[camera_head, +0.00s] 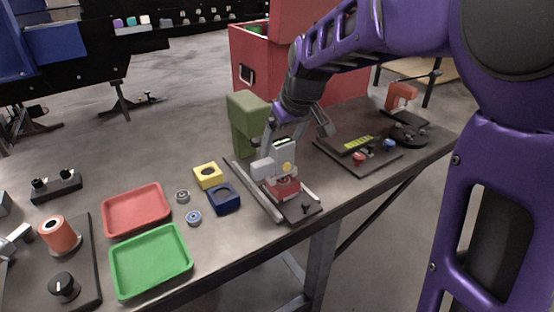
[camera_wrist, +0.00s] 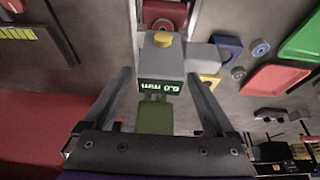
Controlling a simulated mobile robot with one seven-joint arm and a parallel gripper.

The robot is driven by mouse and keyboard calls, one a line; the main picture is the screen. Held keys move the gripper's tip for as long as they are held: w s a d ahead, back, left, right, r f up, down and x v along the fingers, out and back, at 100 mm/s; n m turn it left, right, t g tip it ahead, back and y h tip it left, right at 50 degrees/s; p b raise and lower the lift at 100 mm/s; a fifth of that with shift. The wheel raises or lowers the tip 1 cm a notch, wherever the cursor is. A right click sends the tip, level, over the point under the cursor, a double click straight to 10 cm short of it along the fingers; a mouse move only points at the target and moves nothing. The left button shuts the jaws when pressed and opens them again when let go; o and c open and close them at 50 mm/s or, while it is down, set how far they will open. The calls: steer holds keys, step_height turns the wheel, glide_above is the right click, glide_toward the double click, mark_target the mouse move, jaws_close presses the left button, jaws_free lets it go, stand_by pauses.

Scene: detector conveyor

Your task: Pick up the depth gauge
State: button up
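The depth gauge (camera_head: 283,155) is a light grey block with a yellow button and a small display. It stands over a red part (camera_head: 284,188) on a dark fixture plate with pale rails (camera_head: 258,197). In the wrist view the gauge (camera_wrist: 161,62) shows a lit green "0.0 mm" readout, upside down. My gripper (camera_head: 297,131) is above and around the gauge, its fingers spread apart. In the wrist view the fingers of my gripper (camera_wrist: 159,76) lie to either side of the gauge with gaps. The fixture under the gauge is partly hidden.
An olive green block (camera_head: 247,118) stands close behind the gauge. A yellow square part (camera_head: 208,176) and a blue one (camera_head: 225,199) lie left of the fixture, near red (camera_head: 137,210) and green (camera_head: 151,262) trays. A dark board (camera_head: 358,157) lies to the right.

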jaws_close()
